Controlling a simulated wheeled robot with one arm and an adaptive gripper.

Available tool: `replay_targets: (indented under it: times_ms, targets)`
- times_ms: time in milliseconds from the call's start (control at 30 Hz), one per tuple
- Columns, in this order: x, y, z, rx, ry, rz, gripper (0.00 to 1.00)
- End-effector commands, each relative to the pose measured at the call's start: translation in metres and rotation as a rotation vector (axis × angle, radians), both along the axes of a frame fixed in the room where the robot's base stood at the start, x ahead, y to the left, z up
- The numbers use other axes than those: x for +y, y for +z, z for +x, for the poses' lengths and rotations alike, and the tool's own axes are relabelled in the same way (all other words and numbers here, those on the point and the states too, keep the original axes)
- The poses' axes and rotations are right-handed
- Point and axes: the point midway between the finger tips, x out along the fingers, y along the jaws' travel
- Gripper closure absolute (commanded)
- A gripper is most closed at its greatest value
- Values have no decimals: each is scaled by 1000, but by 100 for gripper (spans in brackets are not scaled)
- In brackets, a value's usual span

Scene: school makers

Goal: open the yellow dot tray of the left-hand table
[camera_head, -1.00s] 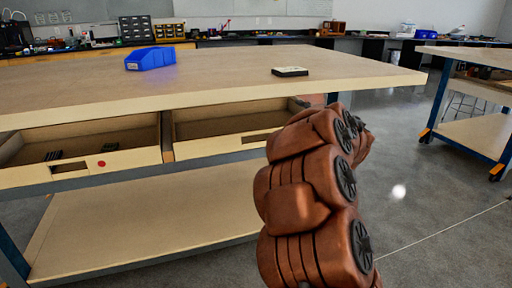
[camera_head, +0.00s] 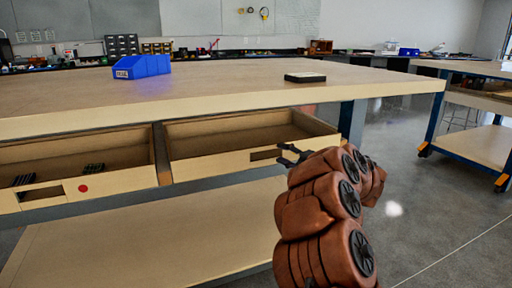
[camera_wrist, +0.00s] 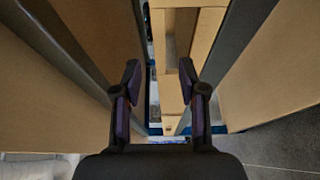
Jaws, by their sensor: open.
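The near table (camera_head: 200,93) has two wooden trays under its top. The right tray (camera_head: 210,168) is pulled partly out; its inside shows empty, with a handle slot at the right of its front. No yellow dot shows on it; my gripper covers part of that front's right end. The left tray (camera_head: 120,181) is also partly out, with a red dot (camera_head: 83,188) and dark items inside. My gripper (camera_head: 283,154) is open, close to the right tray's slot. In the wrist view its spread fingers (camera_wrist: 160,75) have pale wooden parts beyond them; contact cannot be told.
A blue bin (camera_head: 142,67) and a small dark-edged box (camera_head: 305,77) stand on the tabletop. A lower shelf (camera_head: 150,235) lies below the trays. Another table (camera_head: 480,143) stands at the right, with clear floor between. The table's blue leg (camera_head: 352,122) is near my gripper.

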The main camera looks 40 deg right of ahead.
Motion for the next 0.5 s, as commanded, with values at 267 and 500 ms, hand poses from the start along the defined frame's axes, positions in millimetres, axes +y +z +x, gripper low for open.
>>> replay_targets:
  times_ms: [267,500]
  targets:
    - [13,-3,42,-1,21,-1,58]
    - [17,-2,74,-1,25,-2,58]
